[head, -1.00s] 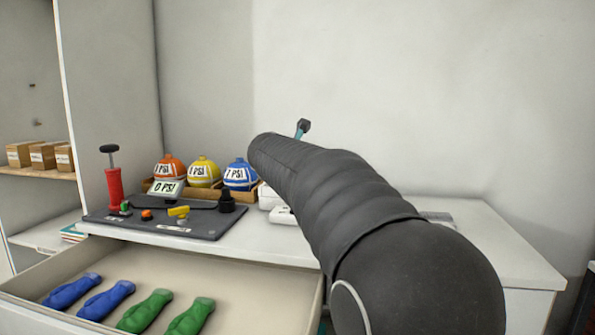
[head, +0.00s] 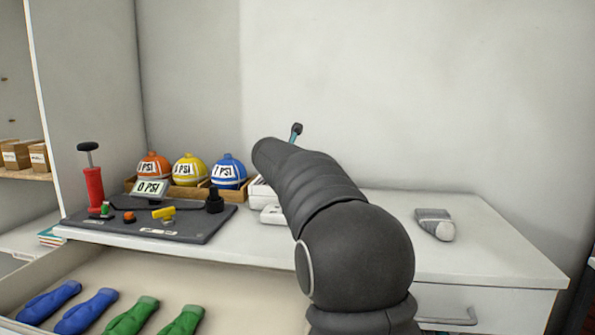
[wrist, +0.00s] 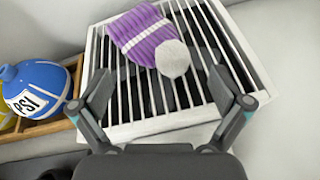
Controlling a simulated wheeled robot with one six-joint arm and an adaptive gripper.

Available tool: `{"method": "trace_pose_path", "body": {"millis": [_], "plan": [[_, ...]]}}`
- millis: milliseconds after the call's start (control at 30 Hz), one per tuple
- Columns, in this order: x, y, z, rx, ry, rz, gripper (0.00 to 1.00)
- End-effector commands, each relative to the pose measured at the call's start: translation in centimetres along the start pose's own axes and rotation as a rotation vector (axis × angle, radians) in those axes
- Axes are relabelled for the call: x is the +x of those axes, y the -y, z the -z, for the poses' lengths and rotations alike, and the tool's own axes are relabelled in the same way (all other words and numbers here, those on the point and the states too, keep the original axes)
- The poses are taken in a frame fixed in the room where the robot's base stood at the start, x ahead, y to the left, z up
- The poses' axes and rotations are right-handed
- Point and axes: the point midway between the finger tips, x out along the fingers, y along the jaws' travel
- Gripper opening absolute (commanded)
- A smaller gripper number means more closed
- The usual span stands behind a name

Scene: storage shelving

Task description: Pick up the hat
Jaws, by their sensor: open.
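The hat (wrist: 150,36) is a purple knit beanie with white stripes and a pale pompom, seen in the wrist view. It lies on a white slatted rack (wrist: 122,131), its pompom towards my gripper. My gripper (wrist: 160,84) is open and empty, its two fingers spread on either side below the hat, over the rack. I cannot tell the height of the fingers above it. In the head view my arm hides the hat and most of the gripper; only a small finger part (head: 296,130) shows above the arm.
A wooden tray holds orange (head: 154,166), yellow (head: 189,169) and blue (head: 228,171) balls, left of the rack. A red pump (head: 95,188) stands on a dark mat. A grey item (head: 435,224) lies on the right counter. An open drawer (head: 235,285) holds blue and green items.

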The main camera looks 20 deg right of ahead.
Motion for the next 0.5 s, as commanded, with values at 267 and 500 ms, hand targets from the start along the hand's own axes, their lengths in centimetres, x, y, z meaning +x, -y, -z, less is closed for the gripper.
{"method": "trace_pose_path", "body": {"millis": [267, 500], "plan": [[3.8, -0.1, 0.1, -0.001, -0.001, 0.002, 1.00], [4.7, -0.1, 0.1, 0.000, 0.000, 0.001, 1.00]]}}
